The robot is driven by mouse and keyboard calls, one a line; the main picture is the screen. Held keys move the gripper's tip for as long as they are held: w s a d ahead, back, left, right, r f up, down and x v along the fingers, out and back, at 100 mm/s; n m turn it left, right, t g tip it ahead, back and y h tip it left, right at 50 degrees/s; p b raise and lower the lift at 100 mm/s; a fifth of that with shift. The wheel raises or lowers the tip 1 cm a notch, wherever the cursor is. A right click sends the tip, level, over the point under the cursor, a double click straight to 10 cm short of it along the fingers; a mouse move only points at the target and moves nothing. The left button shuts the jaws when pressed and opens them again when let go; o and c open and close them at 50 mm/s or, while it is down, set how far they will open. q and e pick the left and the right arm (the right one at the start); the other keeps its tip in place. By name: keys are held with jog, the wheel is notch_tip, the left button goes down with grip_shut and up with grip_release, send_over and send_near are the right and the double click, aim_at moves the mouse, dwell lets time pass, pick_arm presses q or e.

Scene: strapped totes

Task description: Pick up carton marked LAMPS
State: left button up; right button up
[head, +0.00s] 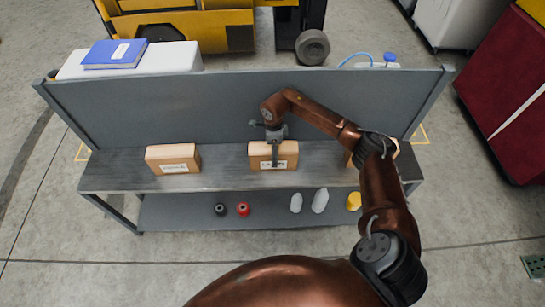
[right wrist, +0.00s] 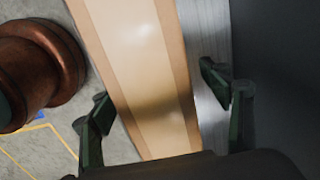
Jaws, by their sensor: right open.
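A tan carton (head: 290,149) stands in the middle of the grey bench top. Its white label is partly covered by a gripper finger, so I cannot read it fully. My right gripper (head: 274,152) is over this carton from above. In the right wrist view the jaws (right wrist: 157,88) are open, with a finger on each side of the taped carton (right wrist: 135,45). I cannot tell whether either finger touches it. Another carton (head: 172,154) stands to the left, its label too small to read. A third carton (head: 352,154) at the right is mostly hidden by my arm. My left gripper is out of view.
A grey back panel (head: 190,105) rises behind the cartons. The bench top (head: 222,165) is clear between the left and middle cartons. The lower shelf (head: 270,216) holds a black and a red spool, two pale bottles and a yellow item.

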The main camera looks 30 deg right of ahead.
notch_tip(320, 180, down, 5)
jog(key=shift+s+a+r+b, duration=0.1)
jog(key=shift+a+b, duration=0.05)
jog(key=shift+b, duration=0.25)
grip_shut()
jog(key=shift+r, duration=0.1)
dwell(0.8)
